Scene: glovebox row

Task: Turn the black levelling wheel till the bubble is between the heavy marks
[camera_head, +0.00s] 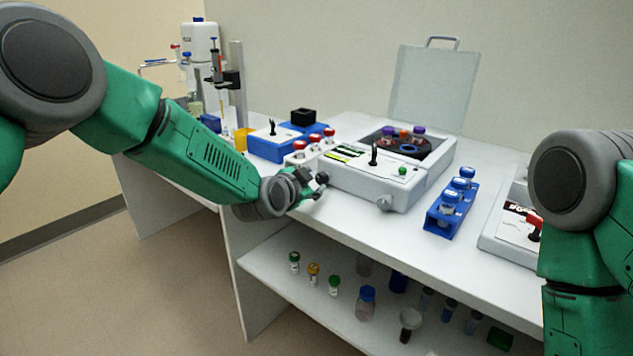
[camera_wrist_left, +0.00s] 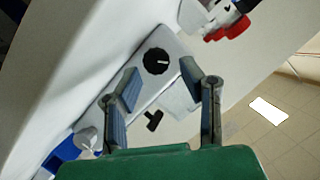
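A black round wheel (camera_wrist_left: 156,61) with a white mark sits on a pale machine face in the left wrist view. In the head view a black knob (camera_head: 322,178) shows at the front left of the white centrifuge (camera_head: 418,190), close to my left gripper (camera_head: 314,186). In the left wrist view my left gripper (camera_wrist_left: 159,72) is open, with its fingertips either side of the wheel and apart from it. A yellow-green strip (camera_head: 340,157) shows on the centrifuge's top panel; a bubble or marks cannot be made out. My right gripper is out of view.
A black T-shaped handle (camera_wrist_left: 154,120) is near the wheel. Red-capped vials (camera_head: 314,139) stand left of the centrifuge. A blue rack (camera_head: 437,222) of blue-capped vials stands to its right. Several vials and bottles stand on the lower shelf (camera_head: 275,290). The front bench strip is clear.

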